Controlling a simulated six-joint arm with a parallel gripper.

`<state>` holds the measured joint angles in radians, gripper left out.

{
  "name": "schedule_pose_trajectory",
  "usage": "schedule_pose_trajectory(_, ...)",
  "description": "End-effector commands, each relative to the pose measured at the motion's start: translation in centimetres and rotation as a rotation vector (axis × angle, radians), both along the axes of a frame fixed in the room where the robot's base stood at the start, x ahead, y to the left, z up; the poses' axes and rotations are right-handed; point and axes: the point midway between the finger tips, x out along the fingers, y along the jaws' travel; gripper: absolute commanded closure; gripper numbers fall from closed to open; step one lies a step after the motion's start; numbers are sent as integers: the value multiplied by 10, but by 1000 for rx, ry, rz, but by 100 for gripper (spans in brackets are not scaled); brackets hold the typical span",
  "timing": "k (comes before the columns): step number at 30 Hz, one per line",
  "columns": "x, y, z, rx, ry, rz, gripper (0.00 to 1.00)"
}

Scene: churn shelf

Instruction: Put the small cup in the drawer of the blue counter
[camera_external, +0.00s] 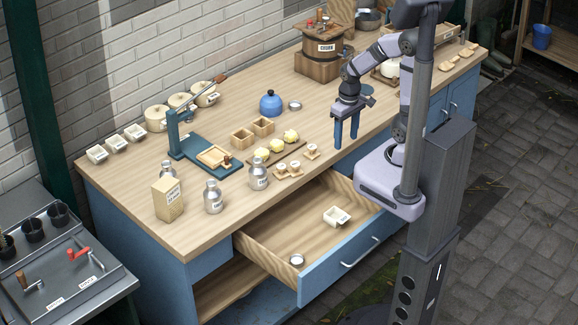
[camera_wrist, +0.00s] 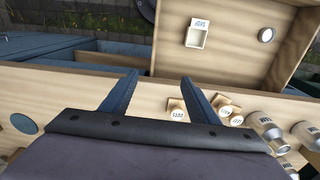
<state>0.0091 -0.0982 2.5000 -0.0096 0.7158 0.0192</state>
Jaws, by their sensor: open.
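The drawer (camera_external: 345,262) of the blue counter (camera_external: 150,240) is pulled open. My gripper (camera_external: 346,141) is open and empty, pointing down above the worktop near the drawer. Its two fingers are apart in the wrist view (camera_wrist: 158,80).
A white labelled box (camera_external: 337,216) lies in the drawer. A wooden churn (camera_external: 319,52) stands at the back.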

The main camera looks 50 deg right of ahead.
Motion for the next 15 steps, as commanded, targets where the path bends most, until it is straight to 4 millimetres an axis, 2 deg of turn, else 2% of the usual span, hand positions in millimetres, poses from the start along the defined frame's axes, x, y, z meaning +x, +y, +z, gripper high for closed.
schedule_pose_trajectory(2,-14,2,-3,3,14,14,45)
schedule_pose_trajectory(5,-22,4,-5,5,22,22,45)
schedule_pose_trajectory(6,-23,4,-5,5,24,24,42)
schedule_pose_trajectory(15,-22,4,-5,5,24,23,42)
